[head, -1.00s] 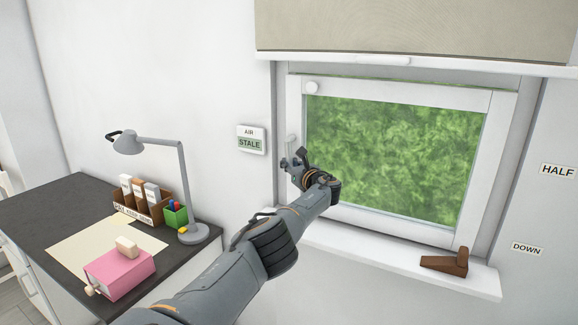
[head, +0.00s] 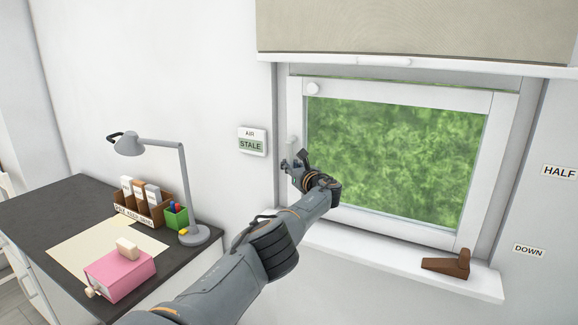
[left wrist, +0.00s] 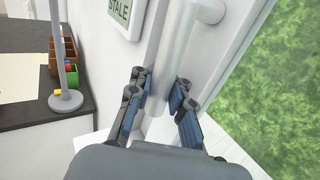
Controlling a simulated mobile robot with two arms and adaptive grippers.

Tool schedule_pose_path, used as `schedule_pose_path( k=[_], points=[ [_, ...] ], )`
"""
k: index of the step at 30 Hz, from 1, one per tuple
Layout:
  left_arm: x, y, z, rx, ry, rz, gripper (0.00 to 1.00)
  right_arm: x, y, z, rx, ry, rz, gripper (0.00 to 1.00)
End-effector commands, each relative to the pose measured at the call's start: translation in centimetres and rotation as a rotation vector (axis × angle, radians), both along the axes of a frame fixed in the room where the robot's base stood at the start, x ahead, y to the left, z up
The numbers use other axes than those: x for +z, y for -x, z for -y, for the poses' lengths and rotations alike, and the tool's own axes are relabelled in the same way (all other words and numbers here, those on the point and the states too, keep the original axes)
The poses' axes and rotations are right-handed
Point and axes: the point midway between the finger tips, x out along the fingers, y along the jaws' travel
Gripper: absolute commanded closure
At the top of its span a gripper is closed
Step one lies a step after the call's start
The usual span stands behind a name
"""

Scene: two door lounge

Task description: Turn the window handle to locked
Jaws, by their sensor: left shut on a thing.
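The window handle (head: 291,142) is a pale bar on the left side of the white window frame (head: 400,88). The right gripper is not in view.
An air display reading STALE (head: 251,141) hangs left of the window. A blind (head: 420,28) covers the wall above it. A brown wedge (head: 447,265) lies on the sill (head: 400,258). A desk (head: 60,200) with a lamp (head: 184,175) and a pink box (head: 120,275) stands at left.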

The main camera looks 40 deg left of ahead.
Motion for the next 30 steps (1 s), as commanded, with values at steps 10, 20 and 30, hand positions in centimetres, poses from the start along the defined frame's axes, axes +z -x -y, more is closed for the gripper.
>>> schedule_pose_path(
  k=[10,20,30],
  points=[
    [-0.7,0.15,0.02,0.004,0.005,-0.01,0.79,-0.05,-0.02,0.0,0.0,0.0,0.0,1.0],
    [-0.27,0.06,0.01,0.001,0.002,-0.004,0.71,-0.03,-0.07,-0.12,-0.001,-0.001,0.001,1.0],
    [-0.35,0.13,0.9,-0.001,0.0,-0.002,0.71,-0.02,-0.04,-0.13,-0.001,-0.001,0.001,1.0]
  ],
)
